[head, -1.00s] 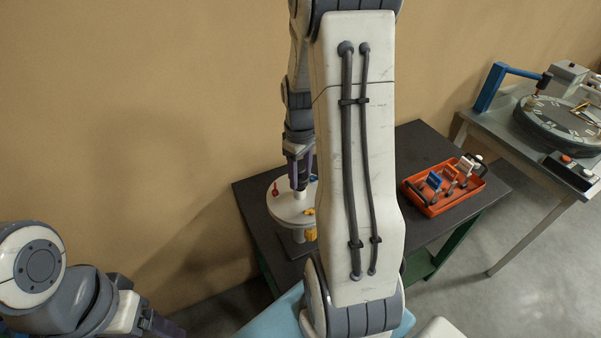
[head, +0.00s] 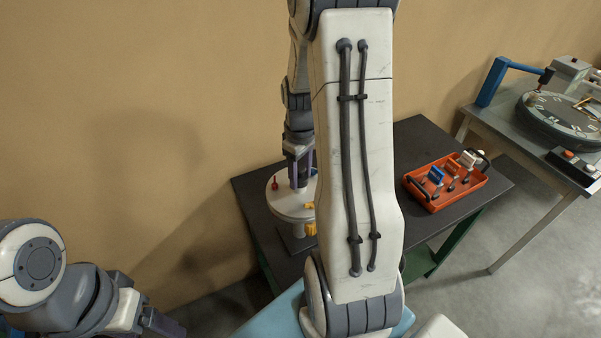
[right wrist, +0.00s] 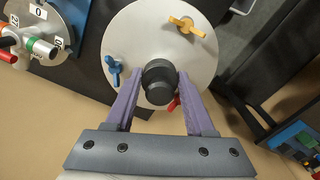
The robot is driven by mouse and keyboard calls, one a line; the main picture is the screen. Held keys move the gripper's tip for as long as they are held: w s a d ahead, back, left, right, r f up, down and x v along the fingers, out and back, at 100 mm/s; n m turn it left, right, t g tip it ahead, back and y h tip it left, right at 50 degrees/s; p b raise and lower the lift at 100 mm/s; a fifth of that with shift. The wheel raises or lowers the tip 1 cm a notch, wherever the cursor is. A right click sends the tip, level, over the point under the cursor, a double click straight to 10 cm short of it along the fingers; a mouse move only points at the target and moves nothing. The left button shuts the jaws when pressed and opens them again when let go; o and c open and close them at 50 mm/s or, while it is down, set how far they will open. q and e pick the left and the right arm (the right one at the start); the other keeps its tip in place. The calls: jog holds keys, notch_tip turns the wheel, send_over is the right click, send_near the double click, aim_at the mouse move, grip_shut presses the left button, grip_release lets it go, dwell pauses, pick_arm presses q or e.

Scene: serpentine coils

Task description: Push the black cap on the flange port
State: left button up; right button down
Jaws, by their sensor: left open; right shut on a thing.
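My right gripper (head: 299,172) is low over the round white plate (head: 287,211) on the dark table. In the right wrist view its purple fingers (right wrist: 157,80) are shut on the black cap (right wrist: 160,92), one on each side. The cap stands over the middle of the white plate (right wrist: 195,62). The port under it is hidden, so I cannot tell how far the cap sits on it. A yellow handle (right wrist: 186,25), a blue handle (right wrist: 113,70) and a red handle (right wrist: 174,104) surround it. My left gripper (head: 162,324) is open and empty at the lower left, away from the table.
An orange tray (head: 433,207) with several valve-like parts stands on the right of the dark table (head: 415,140). A grey table with a round dial (head: 565,118) is further right. In the right wrist view another disc with fittings (right wrist: 62,58) is at upper left. My arm hides mid-table.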

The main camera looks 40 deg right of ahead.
jog(key=shift+f, duration=0.15)
jog(key=shift+f+b, duration=0.45)
jog(key=shift+f, duration=0.05)
jog(key=shift+c, duration=0.9)
grip_release()
jog(key=shift+f, duration=0.1)
